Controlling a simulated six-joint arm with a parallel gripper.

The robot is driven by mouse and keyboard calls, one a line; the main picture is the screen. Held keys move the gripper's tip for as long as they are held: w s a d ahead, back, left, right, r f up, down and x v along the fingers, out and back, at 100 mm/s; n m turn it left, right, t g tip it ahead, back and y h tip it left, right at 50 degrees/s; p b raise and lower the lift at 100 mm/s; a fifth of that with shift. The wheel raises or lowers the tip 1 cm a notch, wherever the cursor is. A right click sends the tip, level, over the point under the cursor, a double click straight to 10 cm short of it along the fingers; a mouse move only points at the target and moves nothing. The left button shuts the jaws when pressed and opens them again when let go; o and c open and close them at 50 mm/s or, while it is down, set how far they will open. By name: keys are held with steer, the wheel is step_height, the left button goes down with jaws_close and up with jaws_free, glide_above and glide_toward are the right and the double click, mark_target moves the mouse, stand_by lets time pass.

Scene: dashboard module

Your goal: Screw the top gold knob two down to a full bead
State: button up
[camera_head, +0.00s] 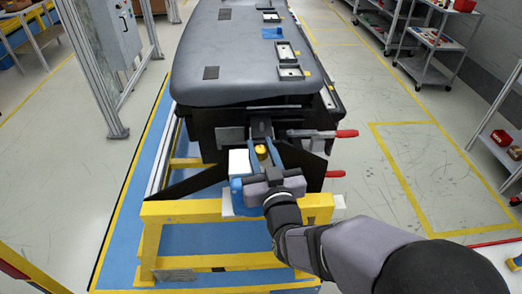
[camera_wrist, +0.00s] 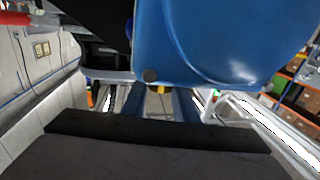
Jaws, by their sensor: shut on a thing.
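A gold knob (camera_head: 261,150) shows between the two blue fingers of my gripper (camera_head: 263,146) in the head view, below the front end of the dashboard module (camera_head: 235,60). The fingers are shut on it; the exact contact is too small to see. In the wrist view, the fingers (camera_wrist: 158,104) reach forward, with a small yellow piece (camera_wrist: 160,89) between them. A large blue body (camera_wrist: 210,40) with a dark round nub fills the upper middle there and hides much behind it. I cannot tell any thread or bead.
Two red-handled clamps, the upper one (camera_head: 345,133) and the lower one (camera_head: 335,174), stick out right of my gripper. A yellow frame (camera_head: 180,212) stands below. A blue part with a white top (camera_head: 238,165) sits just left of my gripper.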

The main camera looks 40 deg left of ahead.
mark_target(263, 153)
steer(key=shift+r, duration=0.15)
steer(key=o, duration=1.1)
steer(key=shift+c, duration=0.2)
steer(key=shift+s+d, duration=0.15)
steer(key=shift+b+v, duration=1.15)
steer(key=shift+v, duration=2.3)
